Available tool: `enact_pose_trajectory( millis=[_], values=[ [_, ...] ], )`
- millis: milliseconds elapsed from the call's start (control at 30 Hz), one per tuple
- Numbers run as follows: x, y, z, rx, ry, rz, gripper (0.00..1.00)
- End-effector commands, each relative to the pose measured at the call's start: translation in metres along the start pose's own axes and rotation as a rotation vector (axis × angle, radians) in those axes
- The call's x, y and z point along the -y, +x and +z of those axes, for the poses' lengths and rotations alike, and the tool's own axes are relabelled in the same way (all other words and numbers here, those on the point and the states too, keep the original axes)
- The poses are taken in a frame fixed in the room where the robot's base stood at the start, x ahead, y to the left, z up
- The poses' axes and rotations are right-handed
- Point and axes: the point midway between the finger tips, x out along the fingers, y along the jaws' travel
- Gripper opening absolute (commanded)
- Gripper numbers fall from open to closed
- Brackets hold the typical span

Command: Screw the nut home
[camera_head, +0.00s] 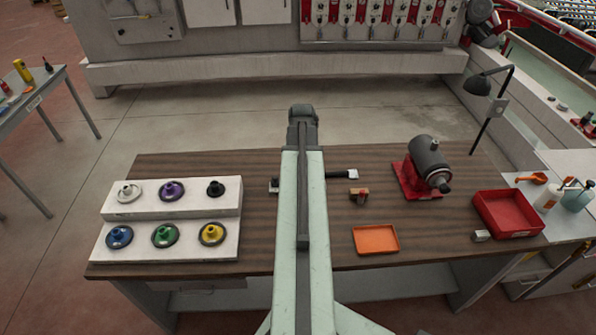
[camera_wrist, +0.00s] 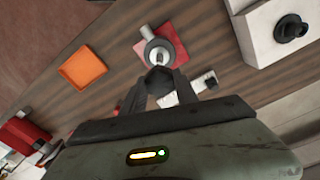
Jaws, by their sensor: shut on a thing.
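My gripper (camera_wrist: 160,86) shows in the wrist view, with its two dark fingers shut on a dark, roughly hexagonal nut (camera_wrist: 160,76). Just beyond the nut is a pale grey round post (camera_wrist: 155,47) with a ring-shaped top, standing on a red square base (camera_wrist: 174,37). The nut overlaps the near edge of the post in the picture. I cannot tell whether the nut touches the post or sits on a thread. In the head view my arm hides the gripper, the nut and the post.
An orange tray (camera_head: 376,239) lies right of my arm, and also shows in the wrist view (camera_wrist: 83,65). A white stepped stand (camera_head: 171,246) with several coloured knobs is left. A grey motor (camera_head: 428,160) and red bin (camera_head: 508,212) stand right. A black rod (camera_head: 338,175) lies behind my arm.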

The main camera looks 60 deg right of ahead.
Motion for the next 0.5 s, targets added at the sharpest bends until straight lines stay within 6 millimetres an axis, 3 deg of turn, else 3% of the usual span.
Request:
enact_pose_trajectory(
  millis=[167, 500],
  values=[
    [0.001, 0.009, 0.000, 0.000, 0.015, 0.000, 0.00],
    [0.000, 0.047, 0.000, 0.000, 0.015, 0.000, 0.00]
  ],
)
